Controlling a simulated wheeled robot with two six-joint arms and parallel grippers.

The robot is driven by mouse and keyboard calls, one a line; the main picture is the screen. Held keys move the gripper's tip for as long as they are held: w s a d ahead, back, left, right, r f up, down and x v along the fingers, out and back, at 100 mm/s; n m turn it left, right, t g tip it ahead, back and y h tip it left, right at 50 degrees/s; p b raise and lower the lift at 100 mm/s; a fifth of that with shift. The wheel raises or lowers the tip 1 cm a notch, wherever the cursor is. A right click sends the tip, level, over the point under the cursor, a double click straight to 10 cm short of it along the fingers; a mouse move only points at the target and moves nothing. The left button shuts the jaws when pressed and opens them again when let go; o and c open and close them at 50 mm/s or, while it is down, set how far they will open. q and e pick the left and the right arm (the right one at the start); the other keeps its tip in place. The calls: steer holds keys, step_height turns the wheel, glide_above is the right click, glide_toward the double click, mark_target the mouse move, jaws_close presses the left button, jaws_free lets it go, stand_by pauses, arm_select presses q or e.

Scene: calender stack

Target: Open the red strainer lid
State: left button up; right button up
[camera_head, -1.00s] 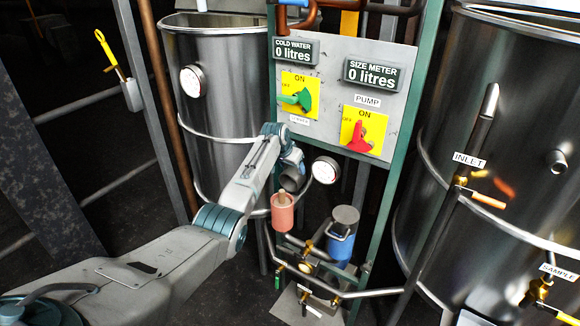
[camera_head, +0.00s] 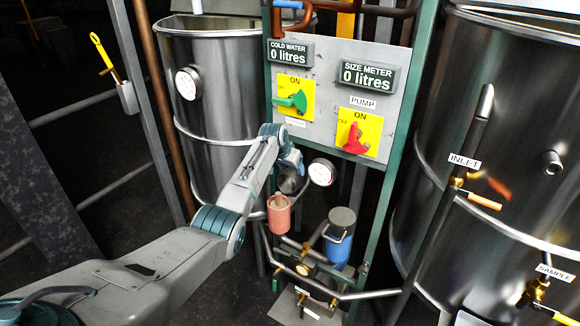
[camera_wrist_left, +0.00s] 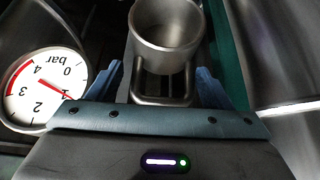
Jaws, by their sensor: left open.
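The red strainer (camera_head: 278,217) is a pinkish-red cylinder on the low pipework in the head view. Its top looks uncovered, with a tan inside showing. A grey metal lid (camera_head: 290,182), partly hidden by my gripper, is tipped up above and behind it. In the left wrist view the lid (camera_wrist_left: 166,35) shows its hollow cup side, with its handle (camera_wrist_left: 160,88) toward my gripper. My left gripper (camera_head: 296,162) is open, its blue fingers (camera_wrist_left: 160,78) on either side of the handle. I cannot tell whether they touch it. My right gripper is not in view.
A blue strainer (camera_head: 337,250) with a grey lid (camera_head: 342,217) stands to the right. A pressure gauge (camera_head: 321,172) is close beside my gripper. The control panel (camera_head: 330,110) is above, a steel tank (camera_head: 215,100) behind, and a larger tank (camera_head: 510,120) at the right.

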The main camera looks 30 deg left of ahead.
arm_select(q)
steer(key=shift+s+a+f, duration=0.1)
steer(key=shift+a, duration=0.05)
steer(key=b+v, duration=0.2)
steer(key=v, duration=0.8)
steer(key=shift+r+b, duration=0.3)
steer(key=shift+r, duration=0.1)
steer(key=shift+s, duration=0.15)
steer(key=shift+c, duration=0.2)
